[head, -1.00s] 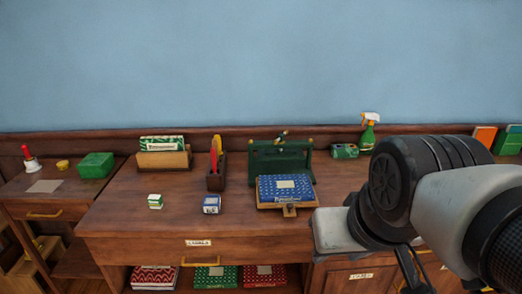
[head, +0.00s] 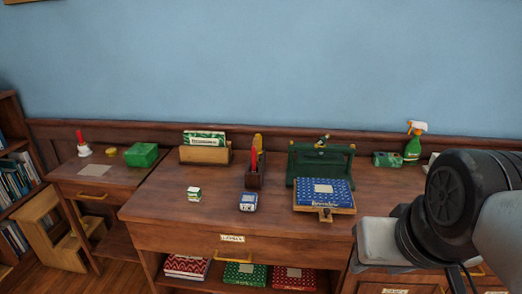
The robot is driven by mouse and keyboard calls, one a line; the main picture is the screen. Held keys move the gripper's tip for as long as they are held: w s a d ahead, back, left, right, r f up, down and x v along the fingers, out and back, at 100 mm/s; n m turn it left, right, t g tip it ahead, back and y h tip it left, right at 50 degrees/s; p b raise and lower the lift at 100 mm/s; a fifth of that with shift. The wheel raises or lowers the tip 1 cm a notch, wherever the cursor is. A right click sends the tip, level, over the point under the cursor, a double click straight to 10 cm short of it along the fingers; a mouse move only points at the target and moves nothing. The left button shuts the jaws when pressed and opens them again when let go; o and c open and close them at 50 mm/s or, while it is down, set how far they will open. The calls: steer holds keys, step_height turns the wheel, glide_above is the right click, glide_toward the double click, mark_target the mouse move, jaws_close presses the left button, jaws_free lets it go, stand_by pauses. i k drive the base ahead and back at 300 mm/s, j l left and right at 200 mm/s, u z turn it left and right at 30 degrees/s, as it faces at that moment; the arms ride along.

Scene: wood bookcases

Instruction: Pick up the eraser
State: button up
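No thing on the wooden desk can be told for sure as the eraser at this size. Two small blocks stand near the desk's front: a green-and-white block (head: 194,194) and, to its right, a blue-and-white block (head: 248,201). Either could be the eraser. They stand apart from each other with bare wood around them. My arm fills the lower right of the head view, to the right of both blocks and apart from them. My gripper's fingers do not show.
Behind the blocks stand a card box (head: 205,155), a pencil holder (head: 255,180) and a green device (head: 320,160). A blue patterned box (head: 324,193) lies to the right on a board. A spray bottle (head: 413,143) stands farther right. A lower side table (head: 110,182) holds a bell (head: 83,146).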

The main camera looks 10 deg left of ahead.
mark_target(194, 194)
steer(key=i+j+u, duration=0.1)
steer(key=j, duration=0.4)
steer(key=i+j+u, duration=0.1)
steer(key=i+j, duration=0.15)
steer(key=j, duration=0.2)
steer(key=i+j+u, duration=0.1)
steer(key=j, duration=0.35)
steer(key=i+j+u, duration=0.1)
steer(key=i+j, duration=0.25)
steer(key=i+j+u, duration=0.1)
steer(key=i+j, duration=0.15)
steer(key=j, duration=0.25)
